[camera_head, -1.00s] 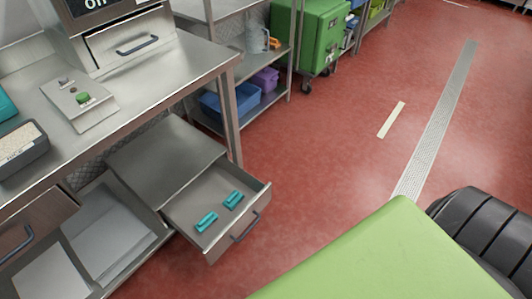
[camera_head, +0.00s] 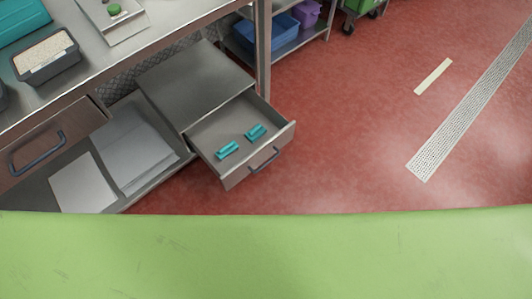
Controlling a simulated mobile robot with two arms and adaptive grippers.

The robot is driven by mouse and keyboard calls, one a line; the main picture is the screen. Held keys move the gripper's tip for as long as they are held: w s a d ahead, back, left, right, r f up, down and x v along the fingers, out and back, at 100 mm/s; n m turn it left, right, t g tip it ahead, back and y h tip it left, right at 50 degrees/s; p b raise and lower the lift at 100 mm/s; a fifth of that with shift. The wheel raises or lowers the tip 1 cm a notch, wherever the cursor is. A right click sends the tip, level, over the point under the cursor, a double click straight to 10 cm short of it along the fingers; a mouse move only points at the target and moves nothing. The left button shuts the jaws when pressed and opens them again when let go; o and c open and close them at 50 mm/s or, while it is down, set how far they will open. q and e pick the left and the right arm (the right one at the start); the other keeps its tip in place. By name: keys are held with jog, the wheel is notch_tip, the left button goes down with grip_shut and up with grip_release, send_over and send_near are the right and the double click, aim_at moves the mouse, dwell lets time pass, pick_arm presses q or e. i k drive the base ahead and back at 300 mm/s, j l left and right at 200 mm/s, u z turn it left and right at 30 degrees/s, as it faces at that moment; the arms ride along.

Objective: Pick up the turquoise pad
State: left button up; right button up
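Two small turquoise pads lie apart in the open drawer (camera_head: 211,140) under the steel table. One pad (camera_head: 228,149) is nearer the drawer's left side, the other pad (camera_head: 256,132) nearer its right side. Each has a raised, handle-like strip on top. I cannot tell which of the two the task means. Neither of my grippers is in view.
The drawer's dark handle (camera_head: 264,160) faces the open red floor (camera_head: 340,130). On the steel table (camera_head: 140,52) stand a grey tub of pale grains (camera_head: 47,57), a turquoise container (camera_head: 20,20) and a panel with a green button (camera_head: 114,9). Sheets lie on the lower shelf.

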aim_at(256, 132)
jog(key=u, duration=0.35)
jog(key=i+l+u, duration=0.15)
jog(key=l+u, duration=0.15)
jog(key=i+l+u, duration=0.1)
jog(key=l+u, duration=0.2)
jog(key=l, duration=0.2)
jog(key=l+u, duration=0.35)
jog(key=i+l, duration=0.05)
